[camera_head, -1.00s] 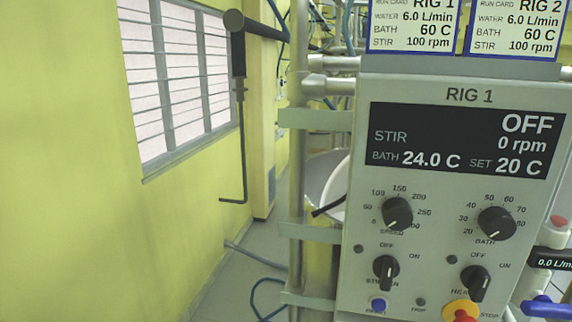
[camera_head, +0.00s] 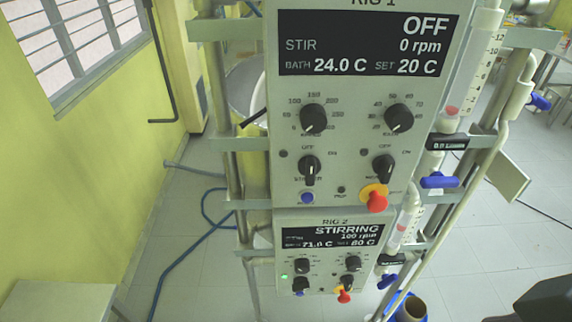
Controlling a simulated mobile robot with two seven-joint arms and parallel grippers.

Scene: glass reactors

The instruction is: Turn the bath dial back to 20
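The RIG 1 panel (camera_head: 350,170) stands upright in the middle. Its display (camera_head: 365,45) reads OFF, 0 rpm, BATH 24.0 C, SET 20 C. Its black bath dial (camera_head: 399,117) sits at the right of the upper dial row, with its pointer toward the lower left, near the low end. Below is the smaller RIG 2 panel (camera_head: 325,280). Its display (camera_head: 332,236) reads STIRRING, 100 rpm, bath about 71.0 C, SET 60 C. Its bath dial (camera_head: 353,263) is too small to read the pointer.
RIG 1 also has a speed dial (camera_head: 313,117), two lower switches and a red stop button (camera_head: 377,202). Tubes with blue valves (camera_head: 439,181) run along the right. A blue hose (camera_head: 180,262) lies on the floor at left. A dark shape (camera_head: 550,302) shows at lower right.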

